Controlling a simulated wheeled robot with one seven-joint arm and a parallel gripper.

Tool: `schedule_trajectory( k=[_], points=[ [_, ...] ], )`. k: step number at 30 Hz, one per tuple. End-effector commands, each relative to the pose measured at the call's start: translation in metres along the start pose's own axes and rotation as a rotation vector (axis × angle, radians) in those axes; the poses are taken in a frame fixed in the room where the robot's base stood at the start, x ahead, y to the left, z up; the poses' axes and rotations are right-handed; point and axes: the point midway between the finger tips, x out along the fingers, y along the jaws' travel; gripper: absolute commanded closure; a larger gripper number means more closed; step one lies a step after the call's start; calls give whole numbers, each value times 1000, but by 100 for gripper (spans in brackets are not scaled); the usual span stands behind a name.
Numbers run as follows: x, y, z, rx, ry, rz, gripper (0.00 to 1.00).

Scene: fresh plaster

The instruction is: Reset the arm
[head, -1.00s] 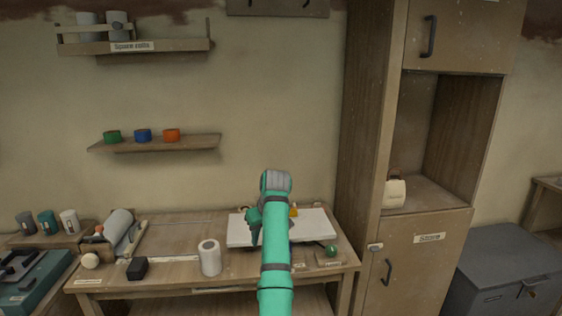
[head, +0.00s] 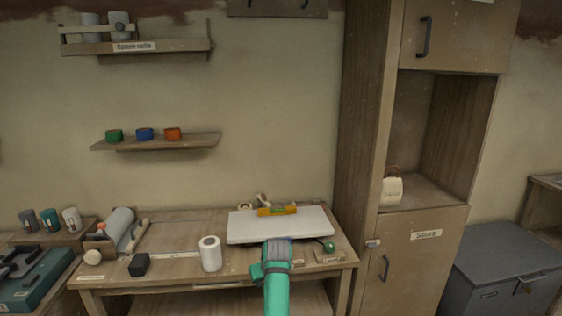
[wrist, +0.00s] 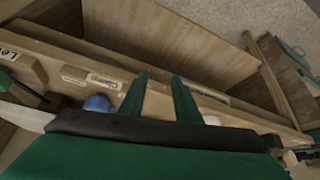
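My teal arm reaches up from the bottom of the head view, and my gripper (head: 258,272) is low at the bench's front edge, partly hidden by the wrist. In the wrist view the two green fingers of my gripper (wrist: 160,78) stand apart with nothing held between them. Beyond them are the wooden bench edge and a label reading "Clamp" (wrist: 103,79). A blue rounded thing (wrist: 98,103) shows left of the fingers.
A tall cabinet (head: 360,150) stands right.

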Motion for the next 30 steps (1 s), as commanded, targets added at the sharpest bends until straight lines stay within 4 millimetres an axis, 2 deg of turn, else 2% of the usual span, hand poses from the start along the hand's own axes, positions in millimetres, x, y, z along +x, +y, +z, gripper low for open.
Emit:
schedule_trajectory(
  k=[1,6,12,15,22,30],
  points=[
    [18,-3,21,11,8,8,70],
    [60,-11,77,47,63,44,70],
    [94,-25,146,85,126,86,70],
    [104,-33,182,102,160,106,70],
    [112,-50,265,145,234,153,70],
    [94,-83,353,179,325,197,70]
  ],
)
